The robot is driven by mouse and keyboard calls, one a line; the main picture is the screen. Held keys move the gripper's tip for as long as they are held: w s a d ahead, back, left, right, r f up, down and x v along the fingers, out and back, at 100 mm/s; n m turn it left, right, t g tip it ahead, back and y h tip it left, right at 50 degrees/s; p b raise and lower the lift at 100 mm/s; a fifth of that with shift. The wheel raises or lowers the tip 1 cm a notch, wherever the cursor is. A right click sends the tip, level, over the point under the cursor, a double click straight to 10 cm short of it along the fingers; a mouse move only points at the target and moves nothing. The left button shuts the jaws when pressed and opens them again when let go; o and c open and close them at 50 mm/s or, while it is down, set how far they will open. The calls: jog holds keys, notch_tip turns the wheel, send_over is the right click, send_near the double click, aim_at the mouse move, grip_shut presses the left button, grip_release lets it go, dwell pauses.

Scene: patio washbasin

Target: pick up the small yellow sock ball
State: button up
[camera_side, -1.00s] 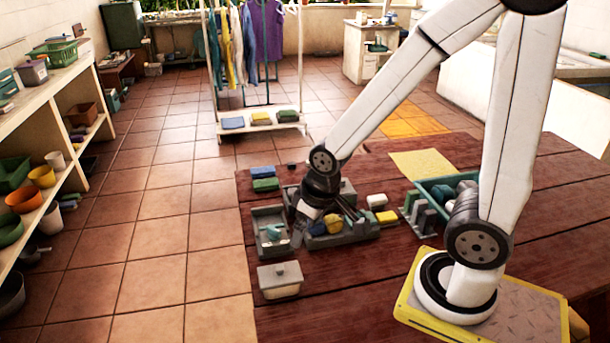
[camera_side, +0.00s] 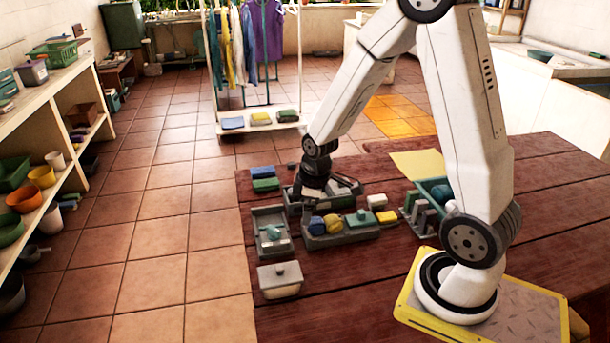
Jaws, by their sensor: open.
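The small yellow sock ball (camera_side: 333,222) sits in a grey tray (camera_side: 345,238) on the dark red wooden table. A blue ball (camera_side: 317,225) lies close to its left in the same tray. My gripper (camera_side: 311,207) points down behind and a little left of the two balls, apart from the yellow one as far as I can tell. Its jaws are open, with nothing visible between them. The fingertips are small and dark, so their exact height is unclear.
A green block (camera_side: 358,217) shares the tray. Another grey tray with a teal item (camera_side: 272,232) stands left, and a lidded box (camera_side: 280,280) in front. Blue and green folded cloths (camera_side: 264,179) lie behind. A white-topped block (camera_side: 377,201) and a teal rack (camera_side: 425,210) stand right.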

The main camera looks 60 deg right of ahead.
jog(key=w+d+f+n, duration=0.1)
jog(key=d+f+n, duration=0.2)
jog(key=d+f, duration=0.35)
jog(key=n, duration=0.4)
send_over(333, 219)
jog(key=f, duration=0.3)
jog(key=shift+s+g, duration=0.4)
jog(key=shift+f, duration=0.1)
jog(key=shift+w+f, duration=0.15)
jog(key=shift+f, duration=1.05)
jog(key=shift+w+f, duration=0.15)
jog(key=shift+f, duration=1.15)
jog(key=shift+w+f, duration=0.15)
jog(key=shift+f, duration=1.15)
jog(key=shift+c, duration=0.2)
